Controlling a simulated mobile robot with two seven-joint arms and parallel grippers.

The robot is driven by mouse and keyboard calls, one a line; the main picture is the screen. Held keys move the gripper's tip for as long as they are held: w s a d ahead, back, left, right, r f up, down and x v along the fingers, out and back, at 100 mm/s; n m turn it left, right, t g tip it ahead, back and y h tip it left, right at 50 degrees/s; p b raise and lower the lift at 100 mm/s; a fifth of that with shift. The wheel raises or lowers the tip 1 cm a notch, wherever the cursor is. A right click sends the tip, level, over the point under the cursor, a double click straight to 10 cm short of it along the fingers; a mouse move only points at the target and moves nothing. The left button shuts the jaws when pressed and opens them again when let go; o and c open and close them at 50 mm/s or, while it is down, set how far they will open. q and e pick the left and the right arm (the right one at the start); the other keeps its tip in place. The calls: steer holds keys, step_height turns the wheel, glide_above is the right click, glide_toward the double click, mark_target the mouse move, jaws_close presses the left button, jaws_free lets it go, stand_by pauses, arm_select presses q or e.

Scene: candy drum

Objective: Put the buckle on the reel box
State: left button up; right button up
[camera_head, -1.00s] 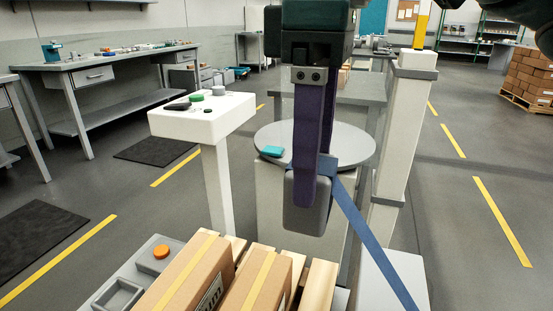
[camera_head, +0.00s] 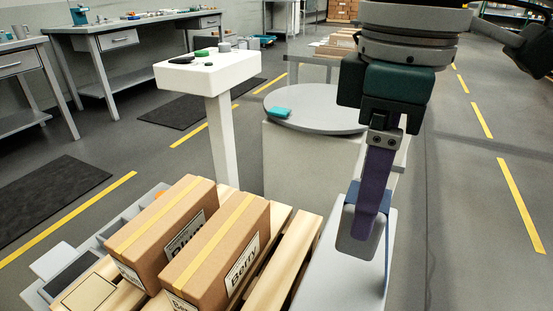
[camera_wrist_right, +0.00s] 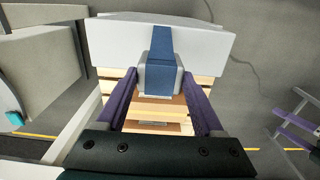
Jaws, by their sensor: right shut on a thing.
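My right gripper (camera_head: 372,207) is shut on the buckle (camera_head: 357,230), a grey rounded block hanging below the purple fingers. In the right wrist view the buckle (camera_wrist_right: 159,76) sits between the tips of both fingers. A blue strap (camera_head: 387,258) runs down from the buckle toward a pale grey box (camera_head: 330,272), which appears to be the reel box. The buckle appears above and in front of it, and I cannot see contact between them. In the wrist view the strap (camera_wrist_right: 163,42) crosses the box's pale top (camera_wrist_right: 206,48).
Two taped cartons (camera_head: 222,250) lie on a wooden pallet (camera_head: 288,262) left of the pale box. Behind stand a round grey turntable (camera_head: 320,110) with a teal piece (camera_head: 278,112) and a white pedestal (camera_head: 205,72) with buttons. Open floor (camera_head: 455,215) lies to the right.

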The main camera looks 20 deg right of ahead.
mark_target(344, 244)
step_height(344, 244, down, 7)
steer(key=shift+r+b, duration=0.2)
steer(key=shift+b, duration=0.95)
steer(key=o, duration=1.5)
steer(key=shift+f, duration=0.1)
steer(key=shift+c, duration=0.2)
